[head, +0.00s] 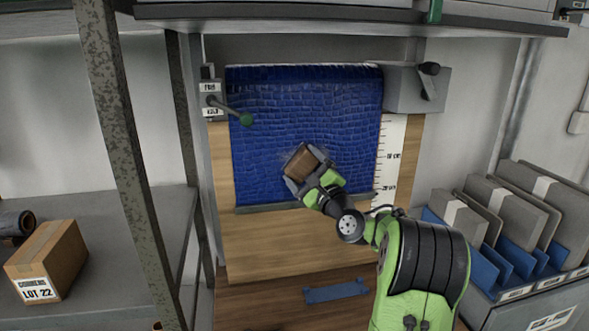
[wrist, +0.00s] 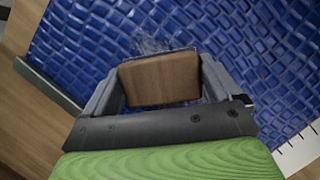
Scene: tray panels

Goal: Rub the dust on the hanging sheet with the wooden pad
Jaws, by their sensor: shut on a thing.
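The hanging sheet (head: 265,105) is blue with a woven, block-like texture and hangs in front of a wooden board; it also fills most of the wrist view (wrist: 240,45). The wooden pad (head: 301,161) is a brown block, held between the fingers of my gripper (head: 303,166). In the wrist view the pad (wrist: 160,78) sits between both grey fingers, over the sheet. Whether the pad touches the sheet I cannot tell. Pale, streaky dust (wrist: 155,45) shows on the sheet just beyond the pad's upper edge. The part of the sheet behind the pad is hidden.
A ruler strip (head: 390,155) runs down the right side. A cardboard box (head: 47,262) lies on the left shelf; panels in a rack (head: 485,265) stand right.

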